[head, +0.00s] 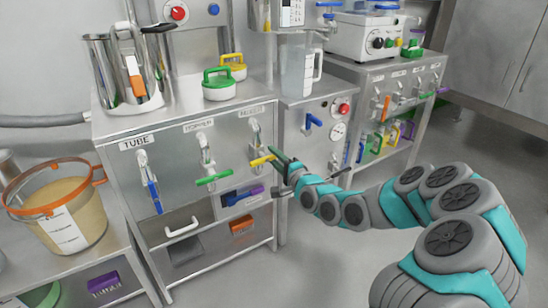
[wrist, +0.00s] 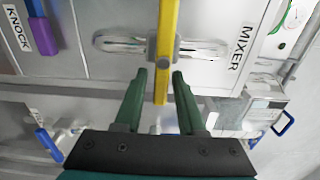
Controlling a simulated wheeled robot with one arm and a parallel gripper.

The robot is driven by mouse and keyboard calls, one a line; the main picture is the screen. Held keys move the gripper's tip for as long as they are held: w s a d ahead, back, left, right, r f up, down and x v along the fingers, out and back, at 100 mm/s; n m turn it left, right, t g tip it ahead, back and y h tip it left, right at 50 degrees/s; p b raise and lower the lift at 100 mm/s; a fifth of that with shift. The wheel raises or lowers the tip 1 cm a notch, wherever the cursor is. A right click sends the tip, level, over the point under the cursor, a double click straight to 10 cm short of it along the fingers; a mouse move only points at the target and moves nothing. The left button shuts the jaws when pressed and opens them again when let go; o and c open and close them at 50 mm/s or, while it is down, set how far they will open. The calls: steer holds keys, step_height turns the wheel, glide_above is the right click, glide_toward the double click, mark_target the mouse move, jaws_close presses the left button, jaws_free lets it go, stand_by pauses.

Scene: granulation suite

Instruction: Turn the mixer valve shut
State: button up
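The mixer valve has a yellow lever (wrist: 166,30) and a metal body (wrist: 190,48) beside a "MIXER" label (wrist: 241,45) in the wrist view. The lever lies crosswise to its pipe. In the head view the yellow lever (head: 262,160) sits roughly level on the cabinet front, right of a green-levered valve (head: 212,177). My gripper (head: 276,158) is at the lever's right end. In the wrist view my gripper (wrist: 159,76) is open, with one dark green finger on each side of the lever's end. The right finger looks very close to it; contact cannot be told.
A blue-levered valve (head: 154,196) is further left under the "TUBE" label. A blue and purple handle (wrist: 42,30) is beside the "KNOCK" label. A panel with a blue lever (head: 313,120) and gauge stands right of the cabinet. The floor in front is clear.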

steer(key=shift+o, duration=0.6)
steer(key=b+v, duration=0.1)
steer(key=v, duration=0.6)
steer(key=shift+s+d, duration=0.2)
steer(key=shift+s, duration=0.15)
